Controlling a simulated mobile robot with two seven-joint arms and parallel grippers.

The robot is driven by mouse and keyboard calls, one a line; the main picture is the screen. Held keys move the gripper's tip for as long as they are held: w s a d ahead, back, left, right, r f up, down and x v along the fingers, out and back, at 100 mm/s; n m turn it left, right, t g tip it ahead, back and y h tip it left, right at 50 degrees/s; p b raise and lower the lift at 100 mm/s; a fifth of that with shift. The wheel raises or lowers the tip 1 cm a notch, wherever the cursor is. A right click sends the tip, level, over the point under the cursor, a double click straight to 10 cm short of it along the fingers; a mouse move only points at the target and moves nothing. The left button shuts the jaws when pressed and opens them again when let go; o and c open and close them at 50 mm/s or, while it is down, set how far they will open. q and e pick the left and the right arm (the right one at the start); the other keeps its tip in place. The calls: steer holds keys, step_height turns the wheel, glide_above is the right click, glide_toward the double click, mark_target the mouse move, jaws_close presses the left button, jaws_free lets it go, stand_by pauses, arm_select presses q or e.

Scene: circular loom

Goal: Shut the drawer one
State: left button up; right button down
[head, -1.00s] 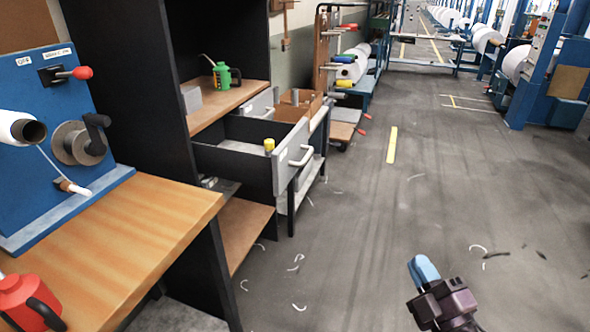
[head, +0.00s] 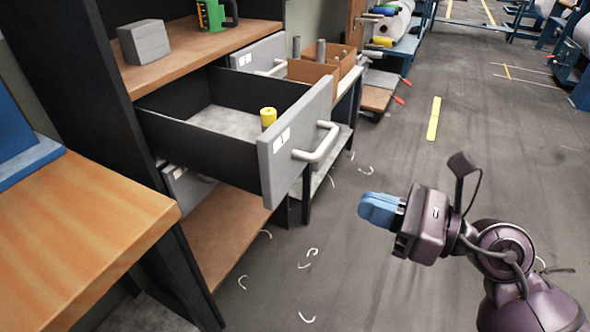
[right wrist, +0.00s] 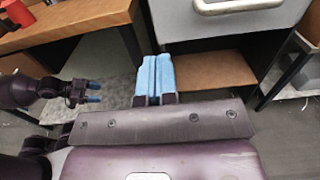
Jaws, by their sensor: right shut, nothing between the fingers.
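The drawer (head: 295,140) with a label on its grey front stands pulled out from the black cabinet; I take it for drawer one. Its pale handle (head: 322,145) faces right. A yellow-topped object (head: 268,117) stands inside by the front. My right gripper (head: 372,209), with blue fingers, is shut and empty, right of and lower in the picture than the handle, apart from it. In the right wrist view, the shut fingers (right wrist: 157,75) are below the drawer front (right wrist: 205,20) in the picture. My left gripper (right wrist: 94,92) shows there at left, its blue tips apart.
Another grey drawer (head: 258,56) stands partly out behind, by brown boxes (head: 312,70). A lower drawer (head: 185,190) sits under the open one. A wooden table (head: 90,220) fills the lower left. The floor (head: 500,150) to the right is mostly clear, with scattered pale scraps.

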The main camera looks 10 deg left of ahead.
mark_target(275, 174)
steer(key=b+x, duration=0.1)
steer(key=x, duration=1.1)
steer(key=shift+s+f, duration=0.1)
steer(key=shift+s, duration=0.05)
steer(key=shift+w+a, duration=0.25)
steer(key=shift+a, duration=0.45)
arm_select(q)
steer(key=shift+d+f, duration=0.15)
steer(key=shift+f, duration=0.05)
arm_select(e)
steer(key=shift+a, duration=0.1)
